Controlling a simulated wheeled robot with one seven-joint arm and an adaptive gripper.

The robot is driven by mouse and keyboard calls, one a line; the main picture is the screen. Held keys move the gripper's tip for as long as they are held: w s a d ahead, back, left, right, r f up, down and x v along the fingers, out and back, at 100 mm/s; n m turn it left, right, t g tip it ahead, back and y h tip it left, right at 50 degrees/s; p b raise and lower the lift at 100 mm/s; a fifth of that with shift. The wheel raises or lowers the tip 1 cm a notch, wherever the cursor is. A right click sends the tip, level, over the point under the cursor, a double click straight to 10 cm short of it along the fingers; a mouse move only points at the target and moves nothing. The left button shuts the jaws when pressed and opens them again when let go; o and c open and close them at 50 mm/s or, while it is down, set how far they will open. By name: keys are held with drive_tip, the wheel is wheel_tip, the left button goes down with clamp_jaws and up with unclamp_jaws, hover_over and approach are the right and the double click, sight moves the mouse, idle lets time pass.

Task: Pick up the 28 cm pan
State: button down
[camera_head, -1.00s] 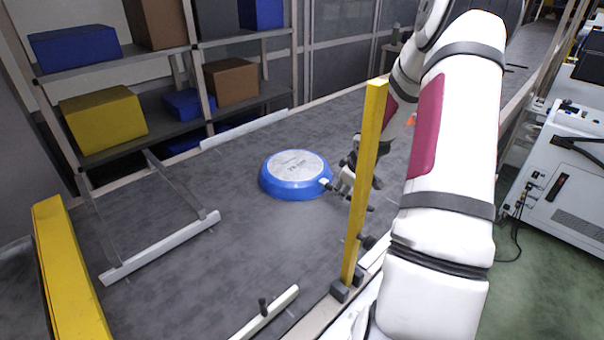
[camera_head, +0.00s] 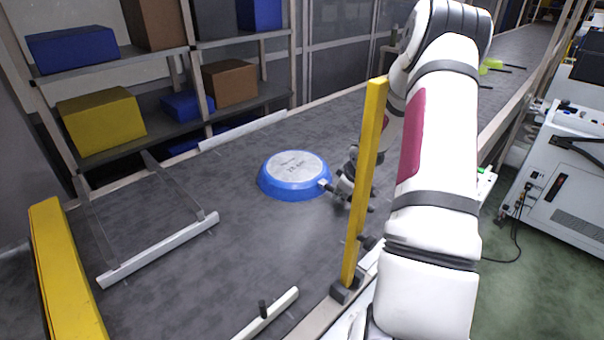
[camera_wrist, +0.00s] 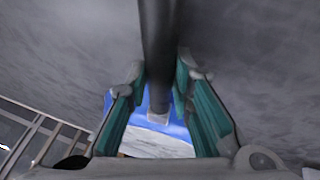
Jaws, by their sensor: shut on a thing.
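The 28 cm pan (camera_head: 295,170) lies on the grey conveyor belt in the head view, with a blue side and a grey disc on top lettered "28 cm". My gripper (camera_head: 343,186) is at its right side, partly hidden by a yellow post. In the wrist view, the dark handle (camera_wrist: 158,40) runs between the two green-lined fingers of my gripper (camera_wrist: 160,90), which are shut on it. The blue pan side (camera_wrist: 176,131) and part of the grey disc show beyond the handle. Whether the pan touches the belt cannot be told.
The yellow post (camera_head: 366,180) stands close in front of my gripper. White rails (camera_head: 160,250) lie on the belt at left, beside a yellow barrier (camera_head: 62,270). Shelves with boxes (camera_head: 103,118) stand behind. A yellow-green item (camera_head: 490,65) is far along the belt.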

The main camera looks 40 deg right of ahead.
drive_tip(key=shift+w+r, duration=0.1)
drive_tip(key=shift+r, duration=0.15)
